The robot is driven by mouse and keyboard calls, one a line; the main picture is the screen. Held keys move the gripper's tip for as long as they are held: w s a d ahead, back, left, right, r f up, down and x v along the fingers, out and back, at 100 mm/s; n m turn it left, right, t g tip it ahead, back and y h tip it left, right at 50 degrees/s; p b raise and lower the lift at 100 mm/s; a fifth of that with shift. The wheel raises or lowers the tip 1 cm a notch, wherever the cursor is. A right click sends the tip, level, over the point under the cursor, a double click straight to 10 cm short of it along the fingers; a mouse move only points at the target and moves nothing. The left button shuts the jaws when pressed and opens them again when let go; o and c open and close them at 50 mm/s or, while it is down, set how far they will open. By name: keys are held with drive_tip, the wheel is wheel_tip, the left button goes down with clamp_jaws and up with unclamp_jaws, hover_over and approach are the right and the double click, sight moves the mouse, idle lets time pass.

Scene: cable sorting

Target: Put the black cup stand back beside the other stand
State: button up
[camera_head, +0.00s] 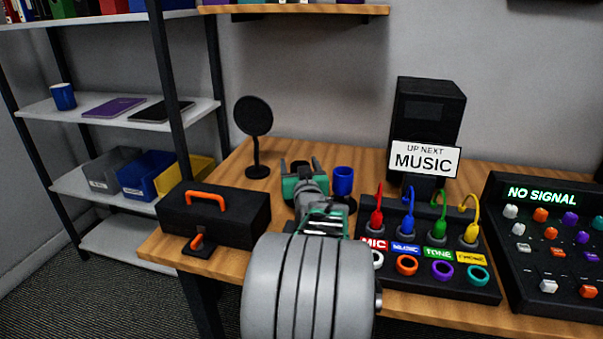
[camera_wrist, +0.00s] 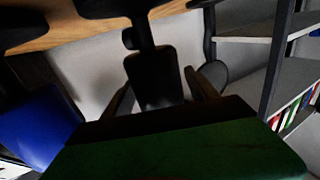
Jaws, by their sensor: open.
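My gripper (camera_head: 300,167) is open over the wooden table, left of the blue cup. In the wrist view, which is upside down, its two fingers (camera_wrist: 163,90) stand on either side of a black stand (camera_wrist: 155,78) with a thin stem. I cannot tell whether they touch it. In the head view my gripper hides most of this stand. The blue cup (camera_head: 343,180) is just right of my gripper, above a dark base (camera_head: 350,203) that looks like the other stand. The cup also shows at the left of the wrist view (camera_wrist: 40,125).
A round black microphone (camera_head: 254,118) stands behind to the left. A black toolbox (camera_head: 215,215) with an orange handle is at the front left. A cable panel (camera_head: 440,270) with colored plugs, a black speaker (camera_head: 427,110) and a mixer (camera_head: 550,245) fill the right side.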

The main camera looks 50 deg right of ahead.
drive_tip(key=v, duration=1.1)
drive_tip(key=shift+s+a+p, duration=0.15)
drive_tip(key=shift+p, duration=0.3)
